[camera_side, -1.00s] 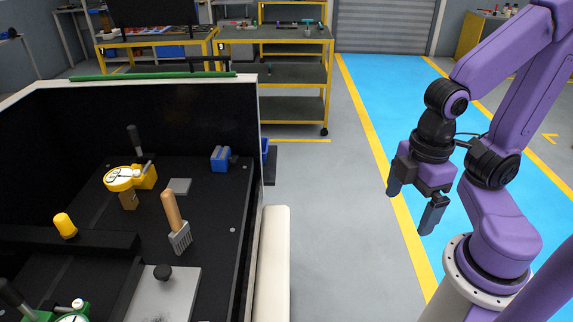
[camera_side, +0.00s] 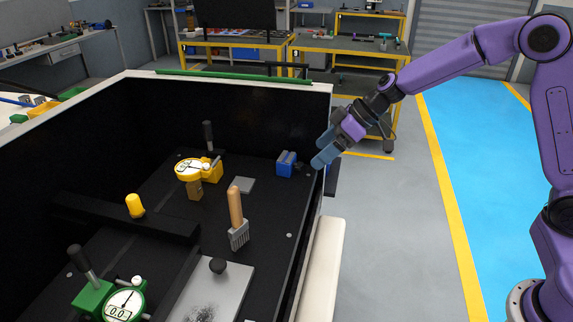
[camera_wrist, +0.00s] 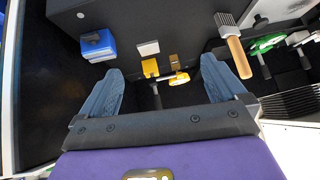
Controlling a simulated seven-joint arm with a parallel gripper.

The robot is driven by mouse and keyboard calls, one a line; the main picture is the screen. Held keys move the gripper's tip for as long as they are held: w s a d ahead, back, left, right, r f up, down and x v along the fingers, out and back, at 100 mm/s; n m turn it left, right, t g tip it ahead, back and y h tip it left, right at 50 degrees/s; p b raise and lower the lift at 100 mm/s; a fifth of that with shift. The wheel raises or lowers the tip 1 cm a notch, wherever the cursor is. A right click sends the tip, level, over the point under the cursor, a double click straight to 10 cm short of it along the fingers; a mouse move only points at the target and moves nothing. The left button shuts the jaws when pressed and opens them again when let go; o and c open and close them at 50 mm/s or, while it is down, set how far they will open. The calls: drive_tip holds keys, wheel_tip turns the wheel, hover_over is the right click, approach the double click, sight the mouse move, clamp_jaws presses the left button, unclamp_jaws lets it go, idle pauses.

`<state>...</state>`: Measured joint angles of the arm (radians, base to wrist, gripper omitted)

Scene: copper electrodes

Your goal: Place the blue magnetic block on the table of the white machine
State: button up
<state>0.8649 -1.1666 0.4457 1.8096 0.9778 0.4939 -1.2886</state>
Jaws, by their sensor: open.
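The blue magnetic block (camera_side: 286,164) sits on the dark bed inside the black-walled machine, near its right edge. It also shows in the wrist view (camera_wrist: 98,46), at the upper left, ahead of the left finger. My gripper (camera_side: 321,150) is open and empty, just right of the block and above the machine's right edge. In the wrist view my gripper (camera_wrist: 160,88) has its two blue fingers spread wide, with nothing between them. A metal plate (camera_side: 212,290) with a black knob lies at the front of the bed.
A yellow dial gauge (camera_side: 190,168), a wooden-handled brush (camera_side: 237,215), a small grey square (camera_side: 244,185) and a green dial gauge (camera_side: 110,300) stand on the bed. Dark walls enclose its back and left. The floor right of the machine is clear.

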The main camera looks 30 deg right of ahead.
drive_tip(key=m+t, duration=0.1)
drive_tip(key=t, duration=0.1)
approach(286, 157)
drive_tip(key=s+d+r, duration=0.1)
drive_tip(key=s+r, duration=0.3)
drive_tip(key=shift+h, duration=0.4)
drive_tip(key=x, duration=1.2)
drive_tip(key=shift+w+d+f, duration=0.1)
drive_tip(key=shift+w+d, duration=0.05)
drive_tip(key=shift+d, duration=0.1)
drive_tip(key=shift+w+x, duration=0.15)
drive_tip(key=shift+x, duration=1.15)
drive_tip(key=shift+w+x, duration=0.15)
drive_tip(key=shift+x, duration=1.15)
drive_tip(key=shift+d, duration=0.15)
drive_tip(key=shift+r, duration=0.2)
drive_tip(key=c, duration=1.5)
drive_tip(key=shift+r, duration=0.1)
